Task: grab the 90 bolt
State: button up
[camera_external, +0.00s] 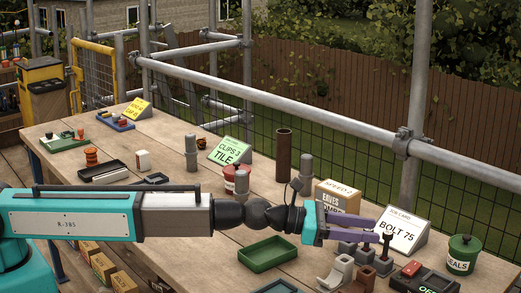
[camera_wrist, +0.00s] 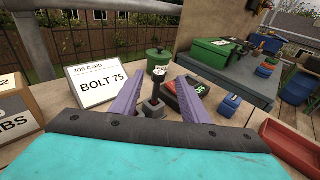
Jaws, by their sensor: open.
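A dark bolt with a pale marked top (camera_wrist: 159,72) stands upright in a grey block (camera_wrist: 153,109) in the wrist view. The marking is too small to read. It also shows as a dark bolt (camera_external: 387,241) at the fingertips in the external view. My gripper (camera_wrist: 160,84) is open, with its purple fingers on either side of the bolt; I cannot tell whether they touch it. My gripper also shows in the external view (camera_external: 376,231), reaching right. A job card (camera_external: 400,230) reads "BOLT 75"; it also shows in the wrist view (camera_wrist: 98,83).
Several grey blocks (camera_external: 365,250) stand below my gripper. A green "SEALS" tin (camera_external: 462,255) and a dark tray with a red part (camera_external: 424,279) are to the right. A cardboard box (camera_external: 336,197) stands behind. An empty green tray (camera_external: 267,254) lies in front.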

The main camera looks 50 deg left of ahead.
aim_at(387, 233)
jog(key=shift+x, duration=2.45)
jog(key=shift+b+x, duration=0.3)
jog(key=shift+x, duration=2.25)
jog(key=shift+a+f, duration=0.1)
jog(key=shift+f, duration=0.05)
grip_shut()
notch_tip(387, 233, up, 10)
jog(key=p, duration=0.3)
